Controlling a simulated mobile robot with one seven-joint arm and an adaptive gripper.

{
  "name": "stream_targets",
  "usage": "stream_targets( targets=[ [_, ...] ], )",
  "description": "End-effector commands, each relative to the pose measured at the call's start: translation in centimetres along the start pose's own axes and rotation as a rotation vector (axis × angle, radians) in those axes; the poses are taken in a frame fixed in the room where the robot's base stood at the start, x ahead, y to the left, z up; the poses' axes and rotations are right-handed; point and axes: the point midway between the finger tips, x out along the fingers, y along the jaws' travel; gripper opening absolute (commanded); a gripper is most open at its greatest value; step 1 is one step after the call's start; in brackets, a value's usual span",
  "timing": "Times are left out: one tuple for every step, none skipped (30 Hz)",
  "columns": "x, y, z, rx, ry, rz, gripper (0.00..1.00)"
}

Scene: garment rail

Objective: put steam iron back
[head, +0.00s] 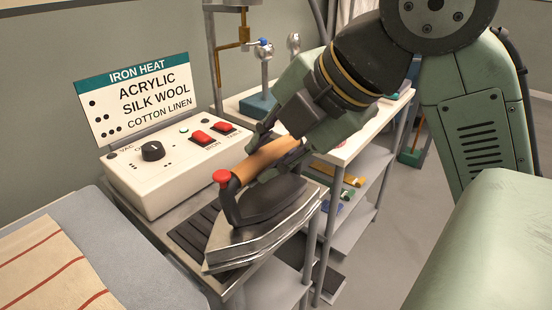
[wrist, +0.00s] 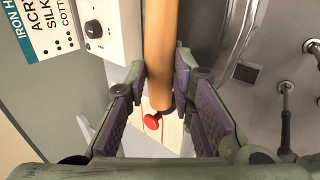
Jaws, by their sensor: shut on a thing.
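The steam iron (head: 262,207) has a dark body, a pale metal soleplate, a tan handle and a red knob. My gripper (head: 276,152) is shut on the tan handle, with one finger on each side. The wrist view shows the handle (wrist: 158,55) between the purple finger pads, with the red knob (wrist: 152,121) beyond its end. The iron is over the front right of a dark ribbed rest (head: 196,232) and hides part of it. I cannot tell whether the soleplate touches the rest.
A white control box (head: 160,175) with a black dial and red switches stands behind the rest, below the IRON HEAT sign (head: 138,95). A grey padded board (head: 120,235) with striped cloth (head: 50,265) is at left. A white table (head: 345,150) stands behind on the right.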

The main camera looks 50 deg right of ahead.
Motion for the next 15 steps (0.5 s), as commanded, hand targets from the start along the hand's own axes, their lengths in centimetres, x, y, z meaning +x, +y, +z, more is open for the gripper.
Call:
stream_targets(
  targets=[
    [0.2, 0.9, 0.7, 0.003, 0.0, 0.003, 0.0],
    [0.6, 1.2, 1.1, 0.003, -0.002, 0.004, 0.0],
    [1.1, 1.8, 1.7, 0.002, 0.0, 0.003, 0.0],
    [1.4, 2.1, 2.1, 0.003, -0.001, 0.004, 0.0],
    [1.8, 2.5, 2.5, 0.003, -0.001, 0.004, 0.0],
    [2.2, 2.9, 3.0, 0.002, -0.001, 0.004, 0.0],
    [2.5, 3.3, 3.4, 0.003, -0.002, 0.004, 0.0],
    [2.8, 3.5, 3.8, 0.002, -0.002, 0.004, 0.0],
    [3.2, 3.9, 4.2, 0.002, -0.002, 0.004, 0.0],
    [3.5, 4.1, 4.5, 0.002, -0.002, 0.004, 0.0],
    [3.7, 4.3, 4.7, 0.001, -0.002, 0.005, 0.0],
    [3.9, 4.5, 4.9, 0.0, -0.003, 0.005, 0.0],
    [4.1, 4.7, 5.1, 0.0, -0.003, 0.005, 0.0],
    [4.2, 4.8, 5.2, 0.001, -0.003, 0.005, 0.0],
    [4.3, 4.9, 5.3, 0.001, -0.002, 0.006, 0.0]
  ],
)
